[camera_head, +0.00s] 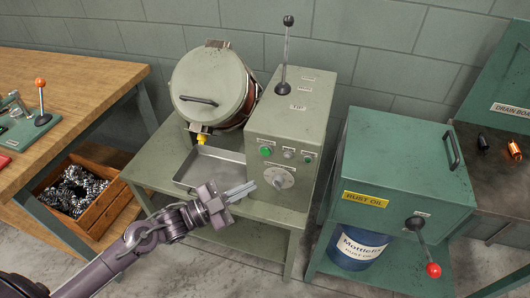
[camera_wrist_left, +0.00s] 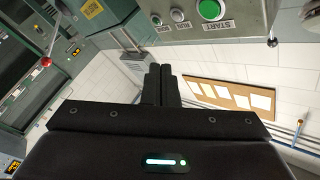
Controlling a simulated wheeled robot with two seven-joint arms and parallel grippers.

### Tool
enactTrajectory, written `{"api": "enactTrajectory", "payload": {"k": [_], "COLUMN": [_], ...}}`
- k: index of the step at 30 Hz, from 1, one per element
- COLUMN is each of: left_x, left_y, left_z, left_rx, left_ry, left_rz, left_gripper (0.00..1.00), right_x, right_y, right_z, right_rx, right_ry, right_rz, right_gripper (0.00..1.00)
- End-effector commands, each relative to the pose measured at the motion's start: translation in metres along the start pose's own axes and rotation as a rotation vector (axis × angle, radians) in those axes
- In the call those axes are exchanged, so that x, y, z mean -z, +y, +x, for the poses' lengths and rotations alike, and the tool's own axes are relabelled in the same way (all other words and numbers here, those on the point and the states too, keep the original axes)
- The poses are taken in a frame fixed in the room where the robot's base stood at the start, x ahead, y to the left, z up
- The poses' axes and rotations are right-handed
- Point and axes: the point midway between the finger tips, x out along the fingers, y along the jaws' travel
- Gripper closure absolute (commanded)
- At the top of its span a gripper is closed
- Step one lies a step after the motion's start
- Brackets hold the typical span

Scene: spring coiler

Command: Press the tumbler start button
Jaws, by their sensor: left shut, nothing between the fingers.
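The tumbler machine stands in the middle of the head view, with a round lidded drum (camera_head: 212,88) and a grey-green control box (camera_head: 292,110). The green start button (camera_head: 266,151) is on the upper left of the box's front face. In the left wrist view the green button (camera_wrist_left: 210,9) shows large at the top, with the START label (camera_wrist_left: 212,27) beside it. My left gripper (camera_head: 250,187) is shut and empty, in front of the box and lower left of the button in the head view. Its fingers (camera_wrist_left: 158,84) are together and appear apart from the button. My right gripper is not in view.
A metal tray (camera_head: 212,168) sits below the drum, left of the control box. A dial (camera_head: 279,178) is low on the box face, and a tall lever (camera_head: 285,55) rises from its top. The rust oil cabinet (camera_head: 400,170) with a red-knobbed lever (camera_head: 425,250) stands at right.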

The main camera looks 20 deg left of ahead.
Motion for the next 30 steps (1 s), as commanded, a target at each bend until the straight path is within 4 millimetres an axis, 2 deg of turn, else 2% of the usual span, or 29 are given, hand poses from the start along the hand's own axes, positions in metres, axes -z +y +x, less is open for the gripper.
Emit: {"api": "enactTrajectory", "payload": {"k": [4, 15, 22, 30], "left_x": [-0.009, -0.036, -0.043, -0.044], "left_y": [-0.005, -0.031, -0.041, -0.043], "left_z": [0.009, 0.045, 0.057, 0.06], "left_rx": [0.003, 0.002, 0.001, 0.0], "left_ry": [0.003, 0.001, 0.0, -0.001], "left_rz": [0.004, 0.002, 0.0, -0.001], "left_gripper": [1.0, 1.0, 1.0, 1.0], "right_x": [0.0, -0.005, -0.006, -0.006], "right_y": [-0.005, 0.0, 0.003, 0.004], "right_z": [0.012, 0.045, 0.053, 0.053], "right_rx": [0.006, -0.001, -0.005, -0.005], "right_ry": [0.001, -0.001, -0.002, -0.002], "right_rz": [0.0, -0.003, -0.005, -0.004], "right_gripper": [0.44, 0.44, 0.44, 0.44]}}
